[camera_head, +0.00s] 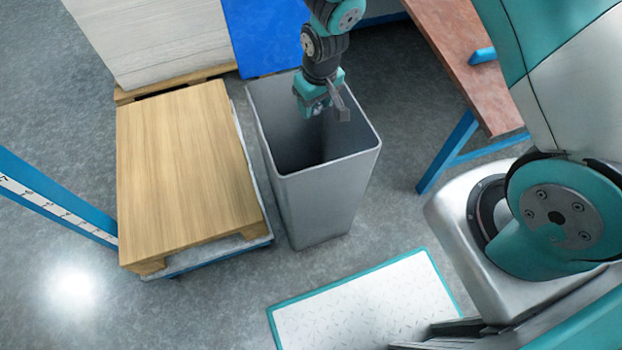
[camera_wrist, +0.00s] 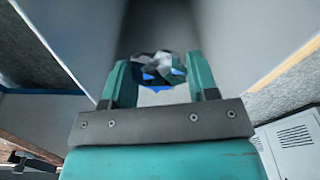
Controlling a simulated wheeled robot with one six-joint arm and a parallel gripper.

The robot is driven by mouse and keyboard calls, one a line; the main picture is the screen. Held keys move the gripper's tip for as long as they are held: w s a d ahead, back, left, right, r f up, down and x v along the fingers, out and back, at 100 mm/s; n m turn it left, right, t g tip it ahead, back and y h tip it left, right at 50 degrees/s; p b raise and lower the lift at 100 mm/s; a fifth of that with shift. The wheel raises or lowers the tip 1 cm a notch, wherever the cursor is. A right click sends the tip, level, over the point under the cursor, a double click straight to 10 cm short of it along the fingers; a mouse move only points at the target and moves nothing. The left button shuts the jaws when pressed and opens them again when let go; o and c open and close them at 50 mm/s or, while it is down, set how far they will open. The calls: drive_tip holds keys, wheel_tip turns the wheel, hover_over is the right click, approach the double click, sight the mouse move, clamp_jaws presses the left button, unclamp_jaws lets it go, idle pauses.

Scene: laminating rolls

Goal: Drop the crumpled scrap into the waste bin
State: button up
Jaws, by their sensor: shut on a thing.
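The waste bin (camera_head: 325,205) is a tall grey open-topped container standing on the floor in the middle of the head view. My gripper (camera_head: 314,108) is over the bin's opening, pointing down. In the wrist view my gripper (camera_wrist: 157,72) has its teal fingers shut on the crumpled scrap (camera_wrist: 160,64), a small grey-white wad with blue patches. The bin's pale inner walls (camera_wrist: 235,35) rise on both sides of it there. The scrap cannot be made out in the head view.
A wooden board stack (camera_head: 185,170) on a blue-edged cart stands close to the bin's left. A blue panel (camera_head: 265,35) is behind it. A reddish-brown table (camera_head: 470,60) with blue legs is at the right. A teal-edged floor mat (camera_head: 365,305) lies in front.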

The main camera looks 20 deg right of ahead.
drive_tip(key=o, duration=1)
drive_tip(key=shift+r, duration=0.15)
drive_tip(key=r+p, duration=0.1)
drive_tip(key=r, duration=0.4)
drive_tip(key=s+r+p, duration=0.1)
drive_tip(key=r, duration=0.5)
drive_tip(key=s+r+p, duration=0.1)
drive_tip(key=r, duration=0.5)
drive_tip(key=shift+d+p, duration=0.3)
drive_tip(key=shift+p, duration=0.1)
drive_tip(key=shift+r, duration=0.15)
